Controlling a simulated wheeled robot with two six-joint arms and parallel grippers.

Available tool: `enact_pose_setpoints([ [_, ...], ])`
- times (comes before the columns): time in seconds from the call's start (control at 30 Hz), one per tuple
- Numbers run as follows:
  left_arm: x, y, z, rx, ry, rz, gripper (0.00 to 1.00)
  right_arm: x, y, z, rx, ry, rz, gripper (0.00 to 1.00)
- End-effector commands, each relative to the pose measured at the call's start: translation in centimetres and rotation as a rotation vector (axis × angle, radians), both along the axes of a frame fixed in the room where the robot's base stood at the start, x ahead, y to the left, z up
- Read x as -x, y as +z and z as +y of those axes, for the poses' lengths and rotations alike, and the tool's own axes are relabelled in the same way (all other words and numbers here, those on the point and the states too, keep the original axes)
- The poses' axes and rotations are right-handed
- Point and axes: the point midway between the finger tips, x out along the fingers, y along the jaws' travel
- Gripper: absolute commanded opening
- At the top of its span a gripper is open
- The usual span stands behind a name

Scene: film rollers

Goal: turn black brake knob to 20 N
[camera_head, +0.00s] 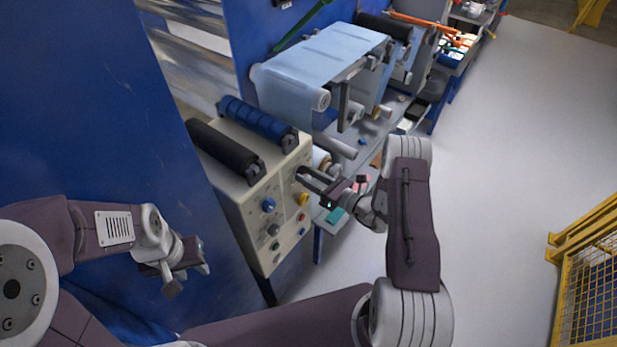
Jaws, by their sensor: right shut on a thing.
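The beige control panel (252,217) faces me in the middle of the head view, with several knobs and buttons. My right gripper (304,175) is at the panel's upper right, shut on a dark knob there that its fingers mostly cover; it looks like the black brake knob. The knob's scale and pointer cannot be read. A blue knob (268,205) and a grey-black knob (273,230) are further left on the panel, apart from the gripper. My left gripper (190,281) hangs at the lower left, away from the panel; its jaw opening is not clear.
A black roller (222,148) and a blue roller (257,121) lie on top of the panel box. Film rollers with blue film (325,60) stand behind. A blue wall (100,110) is at left. Open grey floor (510,150) and a yellow fence (590,275) are at right.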

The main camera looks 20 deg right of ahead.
Motion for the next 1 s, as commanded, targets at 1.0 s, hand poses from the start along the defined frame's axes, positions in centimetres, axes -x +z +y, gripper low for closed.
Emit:
enact_pose_setpoints([
  [1.0,0.0,-0.88,0.0,0.0,0.0,0.0,0.36,0.03,0.11,-0.04,-0.424,-0.005,0.329,0.0],
])
